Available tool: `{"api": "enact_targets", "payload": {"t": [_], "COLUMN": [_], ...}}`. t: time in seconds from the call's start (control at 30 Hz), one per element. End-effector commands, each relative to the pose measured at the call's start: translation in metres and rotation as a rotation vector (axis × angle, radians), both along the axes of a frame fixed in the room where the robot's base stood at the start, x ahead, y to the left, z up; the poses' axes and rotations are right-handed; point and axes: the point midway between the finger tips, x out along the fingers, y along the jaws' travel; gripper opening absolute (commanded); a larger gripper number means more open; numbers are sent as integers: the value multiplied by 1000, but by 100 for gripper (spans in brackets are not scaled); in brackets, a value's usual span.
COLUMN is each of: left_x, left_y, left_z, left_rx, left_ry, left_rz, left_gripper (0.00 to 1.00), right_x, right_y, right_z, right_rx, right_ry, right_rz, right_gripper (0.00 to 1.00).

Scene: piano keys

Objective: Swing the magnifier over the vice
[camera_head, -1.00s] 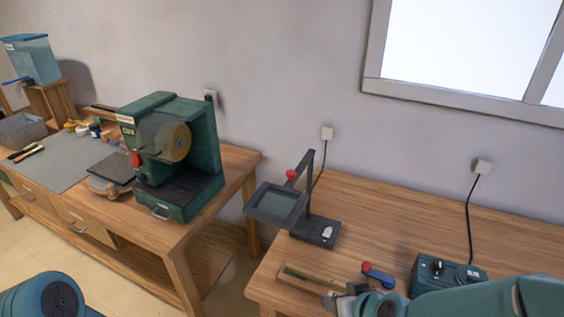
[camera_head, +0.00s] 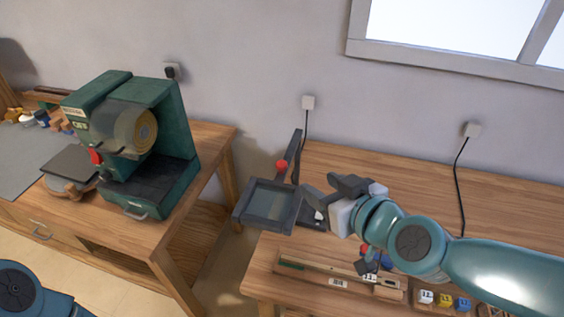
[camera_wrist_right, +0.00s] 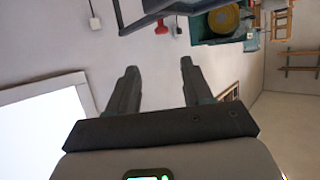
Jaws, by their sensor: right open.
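The magnifier (camera_head: 268,203) is a dark square frame with a greyish lens on a dark arm with a red knob (camera_head: 281,165), left of its post at the back-left of the right table. My right gripper (camera_head: 325,192) is open and empty, just right of the magnifier frame, apart from the knob. In the right wrist view the open fingers (camera_wrist_right: 158,68) point toward the knob (camera_wrist_right: 161,26) and the dark frame (camera_wrist_right: 142,14). A small red and blue item (camera_head: 368,252), partly hidden by my right arm, may be the vice; I cannot tell. My left gripper is out of view.
A green machine with a yellow wheel (camera_head: 140,140) stands on the left bench. A wooden rail (camera_head: 312,270) and numbered blocks (camera_head: 443,300) lie at the right table's front. The back of that table is clear. A gap separates the benches.

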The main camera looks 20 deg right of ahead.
Motion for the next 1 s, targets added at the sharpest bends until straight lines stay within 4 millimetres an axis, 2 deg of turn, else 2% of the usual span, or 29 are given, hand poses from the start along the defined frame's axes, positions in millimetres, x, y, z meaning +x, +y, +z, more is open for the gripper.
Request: {"api": "enact_targets", "payload": {"t": [0.1,0.27,0.4,0.6,0.8,1.0], "left_x": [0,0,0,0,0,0], "left_y": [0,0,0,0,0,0], "left_z": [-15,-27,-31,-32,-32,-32], "left_rx": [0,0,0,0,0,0], "left_ry": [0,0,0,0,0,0], "left_rz": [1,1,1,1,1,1], "left_gripper": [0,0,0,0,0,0], "right_x": [22,57,87,120,133,134], "right_y": [5,13,19,26,28,28], "right_z": [-17,-31,-41,-51,-56,-56], "right_rx": [1,0,1,1,1,2], "right_ry": [3,3,3,2,-1,-1], "right_rz": [1,3,4,5,4,4], "right_gripper": [50,50,50,50,50,50]}}
